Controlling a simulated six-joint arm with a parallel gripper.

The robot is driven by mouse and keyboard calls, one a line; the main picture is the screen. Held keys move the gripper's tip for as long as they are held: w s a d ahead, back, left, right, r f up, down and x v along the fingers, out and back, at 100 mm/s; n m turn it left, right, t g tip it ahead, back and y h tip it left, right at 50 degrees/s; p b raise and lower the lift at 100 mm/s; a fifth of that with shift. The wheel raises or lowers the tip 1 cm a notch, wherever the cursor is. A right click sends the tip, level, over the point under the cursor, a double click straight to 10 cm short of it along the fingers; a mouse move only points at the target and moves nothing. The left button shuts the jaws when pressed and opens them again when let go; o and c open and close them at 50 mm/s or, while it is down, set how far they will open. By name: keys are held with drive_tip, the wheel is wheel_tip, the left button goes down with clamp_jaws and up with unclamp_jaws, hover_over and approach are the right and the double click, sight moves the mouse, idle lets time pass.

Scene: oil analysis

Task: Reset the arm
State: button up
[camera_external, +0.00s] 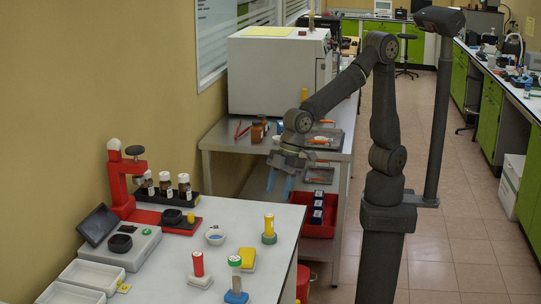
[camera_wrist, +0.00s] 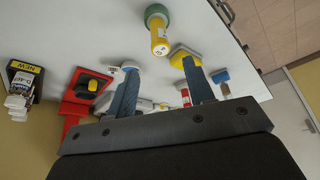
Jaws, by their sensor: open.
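My gripper (camera_external: 280,180) hangs at the end of my arm above the far edge of the white table (camera_external: 262,215). Its two blue fingers point down and stand apart, with nothing between them. In the wrist view the open fingers (camera_wrist: 160,92) also show, with table items beyond them. A yellow cylinder on a green base (camera_external: 269,226) stands upright on the table below and left of the gripper, apart from it. It also shows in the wrist view (camera_wrist: 159,35).
A red press (camera_external: 122,180), brown bottles (camera_external: 165,183), a scale (camera_external: 120,245), white trays (camera_external: 92,275), a red-topped piece (camera_external: 198,265) and a green-topped piece (camera_external: 235,275) stand on the table. A steel bench with a white oven (camera_external: 275,75) is behind. A red bin (camera_external: 325,222) sits lower right.

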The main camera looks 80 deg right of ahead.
sight(269, 216)
drive_tip(key=shift+f, duration=0.15)
drive_tip(key=x, duration=1.1)
drive_tip(key=shift+w+a+f, duration=0.1)
drive_tip(key=shift+f, duration=0.3)
drive_tip(key=shift+w+r, duration=0.1)
drive_tip(key=shift+r, duration=0.9)
